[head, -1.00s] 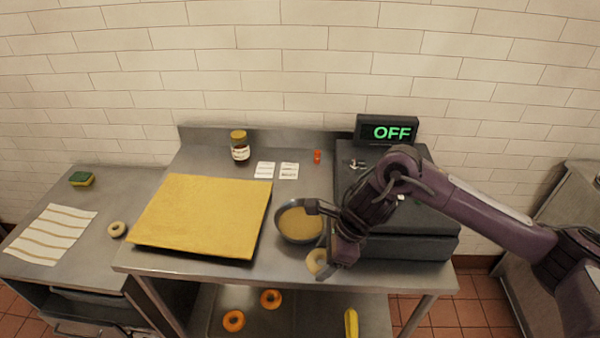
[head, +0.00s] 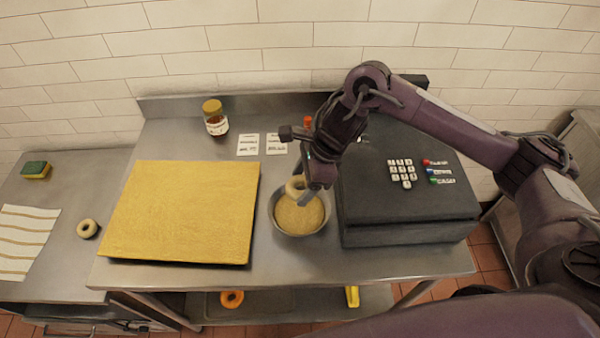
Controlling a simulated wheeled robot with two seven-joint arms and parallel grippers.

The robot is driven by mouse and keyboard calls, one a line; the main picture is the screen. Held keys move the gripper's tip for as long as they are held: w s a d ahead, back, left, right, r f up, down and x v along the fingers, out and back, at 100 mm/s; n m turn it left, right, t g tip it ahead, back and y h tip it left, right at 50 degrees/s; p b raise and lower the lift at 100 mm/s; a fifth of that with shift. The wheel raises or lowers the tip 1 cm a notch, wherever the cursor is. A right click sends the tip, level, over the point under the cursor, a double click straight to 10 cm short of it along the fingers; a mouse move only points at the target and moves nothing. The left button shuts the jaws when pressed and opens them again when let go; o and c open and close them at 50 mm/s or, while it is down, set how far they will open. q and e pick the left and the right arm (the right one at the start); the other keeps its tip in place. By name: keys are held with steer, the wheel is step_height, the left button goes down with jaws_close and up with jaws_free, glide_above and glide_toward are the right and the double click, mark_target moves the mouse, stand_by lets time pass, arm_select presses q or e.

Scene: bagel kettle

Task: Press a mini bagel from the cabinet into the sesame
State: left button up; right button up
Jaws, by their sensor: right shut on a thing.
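A pale mini bagel (head: 294,187) is held by my right gripper (head: 301,192), which is shut on it. The bagel is tilted and appears over the back part of the metal bowl (head: 275,224) of sesame (head: 300,217). I cannot tell whether it touches the sesame. The fingers hide part of the bagel and of the bowl's back rim. Another mini bagel (head: 87,228) lies on the left counter. My left gripper is not in view.
A yellow board (head: 182,212) lies left of the bowl, and a dark cash register (head: 405,190) stands close on its right. A jar (head: 215,118) and two white cards (head: 262,144) are behind. An orange ring (head: 231,299) is on the lower shelf.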

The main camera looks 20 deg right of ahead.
step_height(320, 180, down, 2)
steer(key=b, duration=0.3)
glide_above(296, 211)
steer(key=d, duration=0.1)
steer(key=f, duration=0.4)
steer(key=shift+s+d+f, duration=0.15)
steer(key=shift+d+f, duration=0.05)
steer(key=shift+f, duration=0.1)
step_height(296, 211, down, 2)
steer(key=b, duration=0.3)
steer(key=shift+f, duration=0.2)
arm_select(q)
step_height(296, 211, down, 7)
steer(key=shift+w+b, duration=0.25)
steer(key=shift+b, duration=0.15)
arm_select(e)
steer(key=shift+f, duration=0.2)
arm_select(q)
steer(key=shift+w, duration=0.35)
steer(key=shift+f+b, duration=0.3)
arm_select(e)
steer(key=shift+f, duration=0.3)
arm_select(q)
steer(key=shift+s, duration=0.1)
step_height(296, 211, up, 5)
steer(key=p, duration=0.5)
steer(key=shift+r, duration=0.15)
arm_select(e)
step_height(296, 211, up, 10)
